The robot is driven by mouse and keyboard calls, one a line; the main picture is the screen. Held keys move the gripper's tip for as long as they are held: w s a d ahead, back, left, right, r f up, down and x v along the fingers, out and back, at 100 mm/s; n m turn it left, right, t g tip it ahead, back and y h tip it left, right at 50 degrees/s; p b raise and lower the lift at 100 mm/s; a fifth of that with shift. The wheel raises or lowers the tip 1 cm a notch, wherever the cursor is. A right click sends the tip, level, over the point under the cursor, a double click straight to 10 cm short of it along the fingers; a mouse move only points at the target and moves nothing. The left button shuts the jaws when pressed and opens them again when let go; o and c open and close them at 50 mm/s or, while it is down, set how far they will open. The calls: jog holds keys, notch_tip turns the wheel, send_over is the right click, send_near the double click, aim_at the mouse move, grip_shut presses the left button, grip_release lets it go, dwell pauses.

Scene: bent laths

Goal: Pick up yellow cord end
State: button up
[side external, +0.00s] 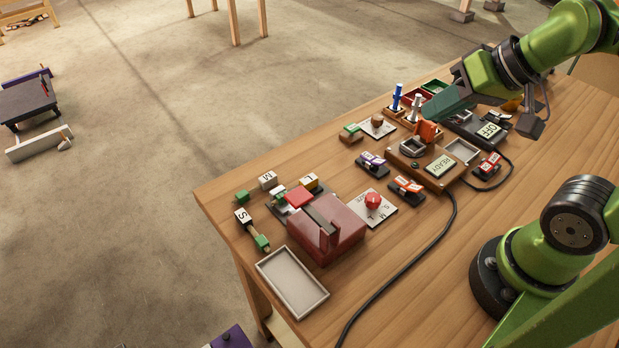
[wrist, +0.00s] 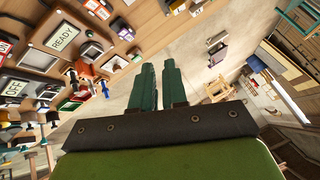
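My gripper (side external: 436,112) is over the back part of the wooden table in the side view, its dark green fingers pointing down and left. In the wrist view my gripper (wrist: 159,68) shows two fingers side by side with a narrow gap and nothing between them. I cannot make out a yellow cord end for certain in either view. A black cord (side external: 398,268) runs from the READY box (side external: 440,170) to the table's front edge. Another dark cord loops at the box's right side.
A dark red block (side external: 338,238), a pale tray (side external: 291,282) and a red knob plate (side external: 373,206) stand at the table's left. Blue and white pegs (side external: 397,97) stand upright near my fingers. The table's front right is mostly clear, beside my base.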

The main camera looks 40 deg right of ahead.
jog(key=o, duration=0.5)
jog(key=shift+c, duration=0.2)
jog(key=n+g+h, duration=0.1)
jog(key=n+g, duration=0.6)
jog(key=n, duration=0.8)
send_over(311, 181)
jog(key=a, duration=0.2)
notch_tip(311, 181, down, 7)
jog(key=w+a+n+h, duration=0.1)
jog(key=w+n, duration=0.1)
jog(key=n, duration=0.5)
jog(key=f, duration=1)
jog(key=shift+s+a+f, duration=0.15)
jog(key=shift+s+f, duration=0.05)
jog(key=shift+f, duration=0.15)
jog(key=shift+s+f, duration=0.2)
jog(key=shift+f, duration=1.15)
jog(key=shift+s+f, duration=0.2)
jog(key=shift+f, duration=1.1)
